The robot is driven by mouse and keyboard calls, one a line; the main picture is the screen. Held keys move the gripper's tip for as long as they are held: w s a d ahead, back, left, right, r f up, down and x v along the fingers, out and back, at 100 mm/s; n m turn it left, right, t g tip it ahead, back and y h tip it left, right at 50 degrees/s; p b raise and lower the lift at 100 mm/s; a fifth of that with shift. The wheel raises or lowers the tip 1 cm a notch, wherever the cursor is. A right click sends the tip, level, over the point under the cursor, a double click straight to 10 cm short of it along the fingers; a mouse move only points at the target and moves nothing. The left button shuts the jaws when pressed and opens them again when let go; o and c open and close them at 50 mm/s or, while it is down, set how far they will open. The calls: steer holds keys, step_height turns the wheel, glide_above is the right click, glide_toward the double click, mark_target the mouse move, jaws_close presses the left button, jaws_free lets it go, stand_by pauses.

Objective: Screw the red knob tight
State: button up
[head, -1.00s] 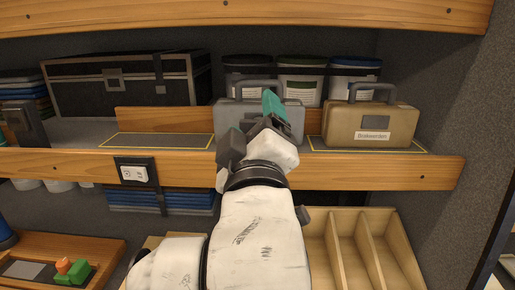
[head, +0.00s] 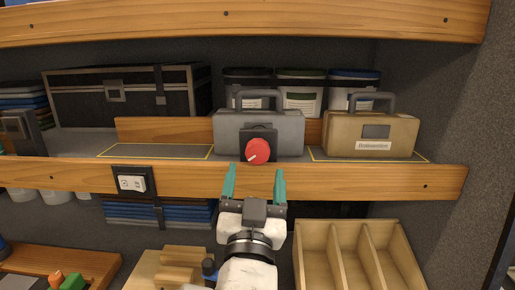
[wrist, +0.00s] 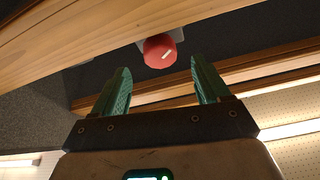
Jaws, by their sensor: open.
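The red knob (head: 258,151) sits on a dark block at the front of the shelf, before the grey case (head: 229,132). A light mark on its face slants toward the lower left in the head view. My gripper (head: 253,170) is open and empty, its two green fingers pointing up, just below and in front of the knob in the head view. In the wrist view the knob (wrist: 160,49) shows beyond the gap between the fingertips (wrist: 160,64), apart from both fingers.
The wooden shelf edge (head: 350,178) runs across behind my gripper. A tan case (head: 345,132) stands to the right, a black chest (head: 80,98) to the left. A divided wooden tray (head: 312,230) is below right.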

mark_target(257, 156)
steer(key=p+x, duration=0.1)
steer(key=x, duration=0.5)
steer(key=shift+w+r, duration=0.15)
steer(key=shift+w, duration=0.2)
steer(key=c, duration=1)
steer(key=shift+m+h+b, duration=0.4)
steer(key=shift+m+b, duration=0.2)
steer(key=shift+m, duration=0.1)
steer(key=shift+m+b, duration=0.3)
steer(key=shift+m, duration=0.1)
steer(key=o, duration=1)
